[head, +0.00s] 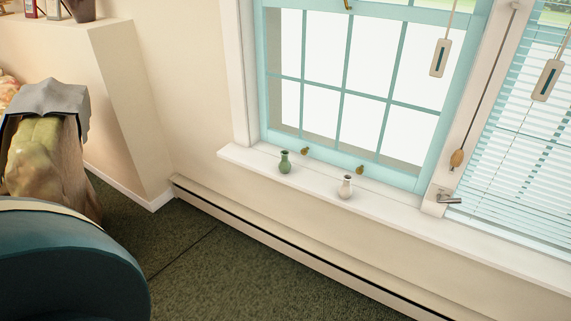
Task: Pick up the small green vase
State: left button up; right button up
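The small green vase (285,163) stands upright on the white window sill (408,222), near the sill's left end. It has a rounded body and a narrow neck with a flared rim. A small cream-white vase (346,187) stands on the same sill to its right, a short gap apart. Neither of my grippers shows in the head view. Nothing touches the green vase.
A teal-framed window (345,91) rises behind the vases. Blinds (520,165) hang at the right. A baseboard heater (290,238) runs below the sill. A teal rounded seat (65,265) and a draped armchair (45,150) stand at left. Green carpet (235,285) is open between.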

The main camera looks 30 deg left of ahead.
aim_at(284, 167)
jog(key=i+j, duration=0.65)
jog(key=j, duration=0.25)
